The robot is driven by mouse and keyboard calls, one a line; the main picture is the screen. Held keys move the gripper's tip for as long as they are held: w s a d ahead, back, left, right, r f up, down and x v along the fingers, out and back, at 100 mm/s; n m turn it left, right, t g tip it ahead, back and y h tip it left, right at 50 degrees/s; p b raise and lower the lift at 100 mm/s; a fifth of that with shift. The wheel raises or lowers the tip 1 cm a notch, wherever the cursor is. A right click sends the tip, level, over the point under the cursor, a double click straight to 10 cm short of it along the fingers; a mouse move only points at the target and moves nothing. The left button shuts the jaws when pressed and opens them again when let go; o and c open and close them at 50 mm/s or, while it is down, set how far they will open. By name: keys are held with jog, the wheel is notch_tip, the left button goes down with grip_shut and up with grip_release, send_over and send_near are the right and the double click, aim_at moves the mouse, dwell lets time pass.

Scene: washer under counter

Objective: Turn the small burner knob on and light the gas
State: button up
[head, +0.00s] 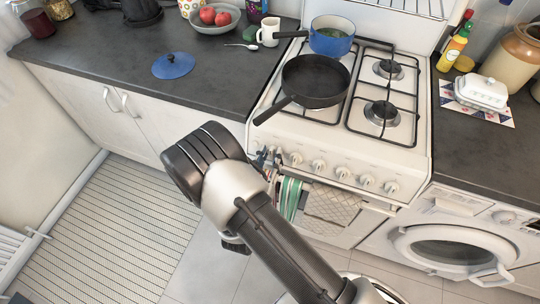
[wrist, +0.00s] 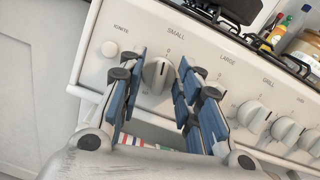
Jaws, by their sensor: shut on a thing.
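The small burner knob (wrist: 156,73), white and round with a raised grip, sits under the word SMALL in the wrist view. Its grip points roughly up toward the 0 mark. My gripper (wrist: 160,82) has its blue-padded fingers on either side of this knob and is shut on it. In the head view my gripper (head: 263,157) is at the left end of the knob row, with the knob mostly hidden. The round white ignite button (wrist: 109,49) is left of the knob. The white gas stove (head: 420,125) shows no flame at the bare right burners (head: 382,112).
A black frying pan (head: 316,82) and a blue pot (head: 332,36) stand on the left burners. The large burner knob (wrist: 213,91) is close on the right of my gripper. A striped towel (head: 290,197) hangs below the knobs. A washer (head: 445,245) stands at right.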

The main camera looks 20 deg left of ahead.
jog(key=n+y+p, duration=0.1)
jog(key=n, duration=0.1)
jog(key=n+p, duration=0.1)
jog(key=n, duration=0.2)
jog(key=shift+d+r+n+g+y, duration=0.1)
jog(key=shift+n+g+y, duration=0.2)
jog(key=shift+y, duration=0.1)
jog(key=n+p, duration=0.2)
jog(key=n, duration=0.2)
jog(key=shift+g+y, duration=0.4)
jog(key=n+p, duration=0.2)
jog(key=n, duration=0.2)
jog(key=shift+g+y, duration=0.4)
jog(key=shift+n+g+p, duration=0.4)
jog(key=shift+n+p, duration=0.6)
jog(key=shift+n, duration=0.9)
jog(key=o, duration=1)
